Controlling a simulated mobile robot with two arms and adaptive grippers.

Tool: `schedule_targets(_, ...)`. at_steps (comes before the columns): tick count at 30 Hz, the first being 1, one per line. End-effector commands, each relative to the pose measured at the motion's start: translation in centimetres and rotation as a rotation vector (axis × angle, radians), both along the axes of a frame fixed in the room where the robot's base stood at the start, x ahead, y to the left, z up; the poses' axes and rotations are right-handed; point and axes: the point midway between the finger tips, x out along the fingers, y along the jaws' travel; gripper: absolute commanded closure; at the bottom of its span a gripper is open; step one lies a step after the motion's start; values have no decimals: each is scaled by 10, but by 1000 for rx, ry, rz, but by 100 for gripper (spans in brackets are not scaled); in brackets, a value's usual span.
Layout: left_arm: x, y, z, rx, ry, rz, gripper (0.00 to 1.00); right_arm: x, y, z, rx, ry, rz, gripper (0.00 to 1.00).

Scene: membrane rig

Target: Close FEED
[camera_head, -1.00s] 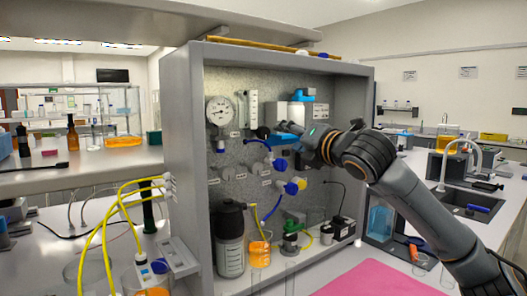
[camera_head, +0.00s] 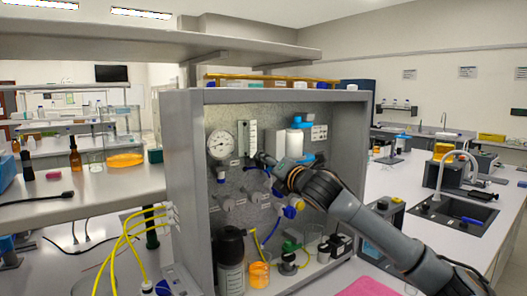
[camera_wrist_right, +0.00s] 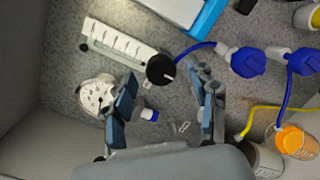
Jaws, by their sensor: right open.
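The membrane rig (camera_head: 183,190) is a grey open cabinet with valves and gauges on its back panel. My right gripper (camera_wrist_right: 166,88) is open and faces the panel. A round black knob with a white mark (camera_wrist_right: 160,70) lies between and just beyond its fingertips. I see no clear contact. In the head view my right gripper (camera_head: 264,160) is just below the flow meter (camera_head: 250,137) and hides part of the panel there. Blue valve handles (camera_wrist_right: 247,62) are to the right in the wrist view. The small labels are unreadable, so I cannot tell which control is FEED.
A pressure gauge (camera_head: 221,145) is left of my right gripper; it also shows in the wrist view (camera_wrist_right: 97,95). A dark bottle (camera_head: 230,252) and an orange-filled beaker (camera_head: 259,275) stand on the rig floor. Tubes run across the panel. A pink mat (camera_head: 368,288) lies in front.

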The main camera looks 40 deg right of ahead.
Motion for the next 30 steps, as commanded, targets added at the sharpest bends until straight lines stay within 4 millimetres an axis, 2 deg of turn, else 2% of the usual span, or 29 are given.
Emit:
schedule_targets(1, 0, 0, 10, 0, 0, 0, 60, 7, 0, 6, 5, -3, 3, 42)
schedule_targets(9, 0, 0, 19, 0, 1, 0, 60, 30, -7, 1, 0, 0, 1, 42)
schedule_targets(19, -1, 0, 19, 0, 1, -1, 60, 32, -7, 0, -2, 1, 1, 42)
schedule_targets(20, -1, 0, 19, 0, 1, -1, 60, 32, -7, 0, -2, 1, 1, 46)
schedule_targets(27, -1, 0, 19, 0, 1, -1, 60, 32, -7, 0, -2, 1, 1, 95)
schedule_targets(30, -1, 0, 19, 0, 1, -1, 60, 32, -7, 0, -2, 1, 1, 97)
